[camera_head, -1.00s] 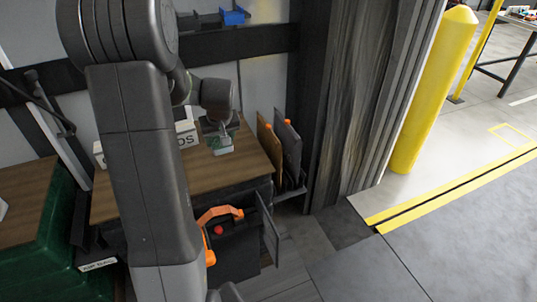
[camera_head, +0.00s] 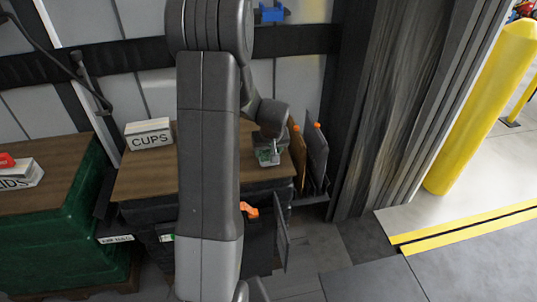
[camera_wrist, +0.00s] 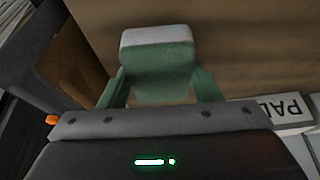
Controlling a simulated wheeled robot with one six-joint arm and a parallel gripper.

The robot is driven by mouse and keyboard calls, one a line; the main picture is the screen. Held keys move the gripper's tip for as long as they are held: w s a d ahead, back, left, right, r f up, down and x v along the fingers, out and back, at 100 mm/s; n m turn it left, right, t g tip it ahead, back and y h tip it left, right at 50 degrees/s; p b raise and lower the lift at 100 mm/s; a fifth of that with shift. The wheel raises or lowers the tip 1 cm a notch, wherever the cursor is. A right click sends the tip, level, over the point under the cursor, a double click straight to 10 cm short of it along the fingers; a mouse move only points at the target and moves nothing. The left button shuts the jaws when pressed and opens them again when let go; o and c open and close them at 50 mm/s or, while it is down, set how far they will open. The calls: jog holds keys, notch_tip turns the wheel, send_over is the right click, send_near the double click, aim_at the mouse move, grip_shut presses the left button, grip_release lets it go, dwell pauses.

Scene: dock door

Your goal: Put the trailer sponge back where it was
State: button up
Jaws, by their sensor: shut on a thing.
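The sponge (camera_wrist: 156,55), green with a pale grey-white end, sits between the green fingers of my gripper (camera_wrist: 158,88) in the wrist view. My gripper is shut on it. In the head view my gripper (camera_head: 268,156) is over the right end of a brown wooden top (camera_head: 150,178), near two upright boards. The sponge is small and partly hidden there; I cannot tell whether it touches the top.
A white CUPS box (camera_head: 148,134) stands at the back of the wooden top. A brown board (camera_head: 297,150) and a grey board (camera_head: 317,155) stand at its right. A green-sided stand (camera_head: 60,235) is at left. A yellow post (camera_head: 480,110) stands far right.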

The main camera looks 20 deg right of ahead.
jog(key=shift+f, duration=0.8)
jog(key=shift+f, duration=0.15)
jog(key=o, duration=0.9)
jog(key=shift+o, duration=0.2)
jog(key=shift+r, duration=0.35)
jog(key=v, duration=1.1)
jog(key=shift+s+r+p, duration=0.25)
jog(key=shift+s+p, duration=0.05)
jog(key=shift+p, duration=0.05)
